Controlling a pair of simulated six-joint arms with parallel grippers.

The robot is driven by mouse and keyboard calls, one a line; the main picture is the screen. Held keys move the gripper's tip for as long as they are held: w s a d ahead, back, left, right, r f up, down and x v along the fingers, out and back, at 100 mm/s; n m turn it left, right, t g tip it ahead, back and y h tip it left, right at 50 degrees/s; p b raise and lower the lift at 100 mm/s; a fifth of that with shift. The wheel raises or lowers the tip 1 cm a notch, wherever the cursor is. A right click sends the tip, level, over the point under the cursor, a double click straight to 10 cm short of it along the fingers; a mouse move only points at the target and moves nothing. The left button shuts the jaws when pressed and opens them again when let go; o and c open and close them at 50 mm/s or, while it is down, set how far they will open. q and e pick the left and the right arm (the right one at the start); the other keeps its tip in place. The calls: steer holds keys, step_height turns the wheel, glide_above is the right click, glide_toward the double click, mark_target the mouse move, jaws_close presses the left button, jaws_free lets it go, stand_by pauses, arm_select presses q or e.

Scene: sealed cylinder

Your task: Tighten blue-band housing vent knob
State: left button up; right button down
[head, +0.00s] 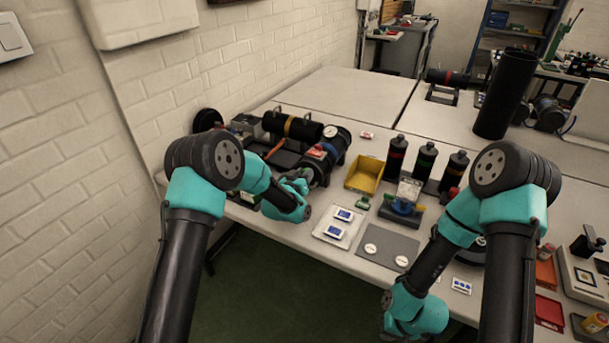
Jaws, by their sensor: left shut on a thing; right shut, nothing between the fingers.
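A dark cylindrical housing (333,142) with a round gauge on its end lies at the left of the table; a blue and red patch shows on it. My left gripper (303,180) is at its near-left end, shut on a small part there. My own wrist hides that part, so I cannot make out the knob itself. My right gripper (392,336) hangs low at the bottom edge of the view, off the table's front, shut and empty; its fingertips are barely visible.
A yellow bin (365,175), several dark bottles (396,157), a white tray (339,228) and a grey mat (388,248) are to the right. The table's back middle is clear. A wall borders the left.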

stand_by(0.3)
arm_select(q)
steer(key=o, duration=0.6)
steer(key=shift+o, duration=0.2)
steer(key=v, duration=1.7)
steer(key=shift+s, duration=0.25)
steer(key=shift+o, duration=0.4)
